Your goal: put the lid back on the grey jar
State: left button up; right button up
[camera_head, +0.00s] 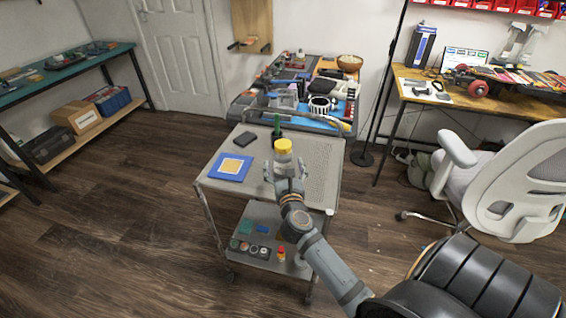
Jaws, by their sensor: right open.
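A yellow round thing (283,147), which looks like a lid or a capped container, shows on the grey cart (316,150) just beyond my right gripper. I cannot tell whether a grey jar is under it, because the gripper covers the part below. My right gripper (289,172) is over the cart top with its fingers apart, its tips close to the yellow thing; I cannot tell if they touch it. My left gripper is not in view.
A blue square pad (230,167), a dark flat box (245,138) and a green upright thing (276,125) stand on the cart. Its lower shelf (256,215) holds several small items. The cart's right side is clear.

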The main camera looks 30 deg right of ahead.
aim_at(284, 161)
jog(key=x, duration=0.5)
jog(key=shift+w+d+f, duration=0.1)
jog(key=shift+d+f, duration=0.1)
jog(key=shift+f, duration=0.1)
jog(key=shift+c, duration=0.3)
jog(key=c, duration=1.5)
